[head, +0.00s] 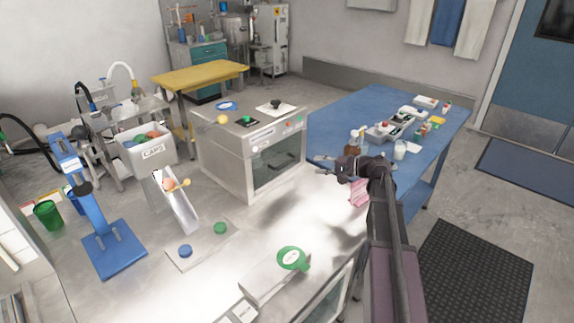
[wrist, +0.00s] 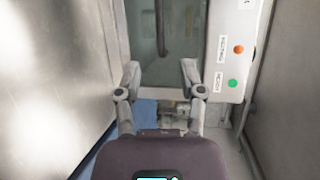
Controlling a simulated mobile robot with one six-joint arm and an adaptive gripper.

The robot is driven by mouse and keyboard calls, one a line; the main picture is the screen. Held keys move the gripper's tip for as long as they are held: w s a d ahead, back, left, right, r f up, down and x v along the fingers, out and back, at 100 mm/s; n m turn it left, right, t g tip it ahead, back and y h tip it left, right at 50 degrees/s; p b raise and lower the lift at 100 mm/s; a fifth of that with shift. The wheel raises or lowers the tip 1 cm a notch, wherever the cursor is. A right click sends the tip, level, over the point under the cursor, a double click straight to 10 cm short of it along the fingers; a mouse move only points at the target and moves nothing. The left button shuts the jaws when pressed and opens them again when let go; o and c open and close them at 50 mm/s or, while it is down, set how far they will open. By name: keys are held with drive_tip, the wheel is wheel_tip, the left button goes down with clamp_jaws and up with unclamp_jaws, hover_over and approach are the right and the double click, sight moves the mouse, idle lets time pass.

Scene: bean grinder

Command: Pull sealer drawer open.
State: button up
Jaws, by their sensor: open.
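The sealer (head: 225,150) is a pale metal box on the steel bench, with a control strip on its front edge. Its drawer front (head: 268,176) is a dark glassy panel below that strip and looks flush with the body. A dark bar handle (head: 285,160) crosses it; the handle also shows in the wrist view (wrist: 160,28), upright between the fingers and beyond them. My gripper (head: 326,165) is open and empty, to the right of the drawer front and facing it. In the wrist view, my gripper (wrist: 160,76) shows both fingers apart, not touching the handle.
The control strip (wrist: 226,60) with orange and green buttons lies right of the fingers in the wrist view. A blue table (head: 335,125) with trays and bottles stands behind my gripper. A pink item (head: 358,192) is below it. A green tape roll (head: 292,258) sits on the front bench.

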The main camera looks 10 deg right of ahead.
sight(289, 163)
drive_tip(key=b+x, duration=0.2)
drive_tip(key=x, duration=1)
drive_tip(key=shift+w+f, duration=0.1)
clamp_jaws()
